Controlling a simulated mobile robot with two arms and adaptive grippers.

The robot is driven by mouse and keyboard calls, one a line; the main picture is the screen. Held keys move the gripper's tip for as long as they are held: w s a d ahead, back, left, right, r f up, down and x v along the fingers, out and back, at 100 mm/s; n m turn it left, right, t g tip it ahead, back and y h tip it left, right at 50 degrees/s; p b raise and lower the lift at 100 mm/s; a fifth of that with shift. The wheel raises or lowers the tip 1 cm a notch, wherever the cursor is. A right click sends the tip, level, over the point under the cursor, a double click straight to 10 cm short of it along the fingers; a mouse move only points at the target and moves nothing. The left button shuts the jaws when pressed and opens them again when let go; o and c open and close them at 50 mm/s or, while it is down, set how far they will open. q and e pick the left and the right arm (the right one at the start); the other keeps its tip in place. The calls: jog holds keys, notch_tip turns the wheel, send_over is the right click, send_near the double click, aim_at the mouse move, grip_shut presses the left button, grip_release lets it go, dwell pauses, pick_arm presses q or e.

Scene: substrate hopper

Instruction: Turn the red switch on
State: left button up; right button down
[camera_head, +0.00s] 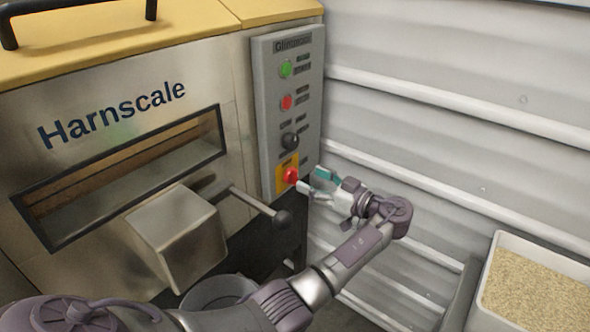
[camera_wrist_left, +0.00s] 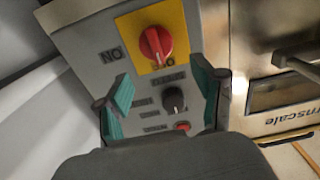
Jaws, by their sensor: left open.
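The red switch (camera_head: 291,175) is a rotary knob on a yellow plate, low on the grey control panel (camera_head: 262,110). It also shows in the left wrist view (camera_wrist_left: 155,44), with its grip bar nearly upright and partly worn lettering around it. My left gripper (camera_head: 310,186) is beside the switch in the head view, its fingertips close to the knob. In the left wrist view the two teal fingers (camera_wrist_left: 163,100) are spread apart with nothing between them that they hold. The knob appears beyond the fingertips; I cannot tell whether they touch it. My right gripper is not in view.
The panel also has a green button (camera_head: 286,69), a red button (camera_head: 287,102) and a black knob (camera_head: 290,140). A lever with a dark ball (camera_head: 282,217) sticks out from the Harnscale hopper (camera_head: 110,110). A white bin of grain (camera_head: 492,262) stands at right.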

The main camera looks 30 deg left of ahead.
aim_at(295, 170)
pick_arm(q)
jog(key=a, duration=0.5)
jog(key=shift+w+a, duration=0.25)
jog(key=shift+a, duration=0.15)
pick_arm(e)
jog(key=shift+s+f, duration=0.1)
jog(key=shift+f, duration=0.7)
pick_arm(q)
jog(key=c, duration=1.1)
